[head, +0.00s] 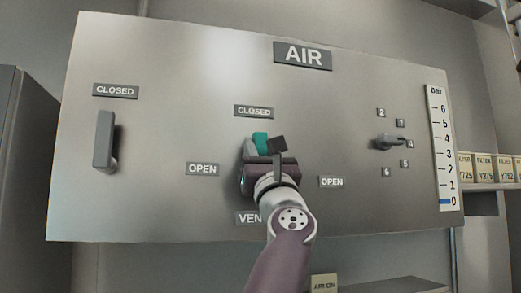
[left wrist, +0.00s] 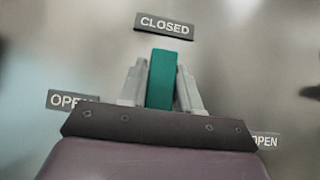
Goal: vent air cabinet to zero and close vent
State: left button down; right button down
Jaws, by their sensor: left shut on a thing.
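The grey AIR cabinet panel (head: 200,80) fills most of the head view. My left gripper (head: 258,146) is in front of its middle, shut on the teal vent handle (head: 261,140). In the left wrist view the teal handle (left wrist: 161,80) stands between the two grey fingers (left wrist: 161,88), upright below the CLOSED label (left wrist: 164,25). OPEN labels sit to either side. The gripper hides the handle's lower part and part of the VENT label (head: 248,218). The bar gauge (head: 440,140) at the right shows a short blue mark at about 0. My right gripper is not in view.
A grey lever (head: 104,139) stands vertical at the panel's left, under another CLOSED label (head: 115,91). A selector knob (head: 385,142) at the right points toward its right-hand number. Labelled boxes (head: 484,168) stand on a shelf beyond the panel's right edge.

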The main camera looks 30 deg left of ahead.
pick_arm(q)
jog(key=c, duration=0.9)
grip_release()
jog(key=shift+w+a, duration=0.1)
jog(key=b+v, duration=1)
jog(key=v, duration=0.2)
jog(key=shift+f+b, duration=0.3)
jog(key=shift+b, duration=0.05)
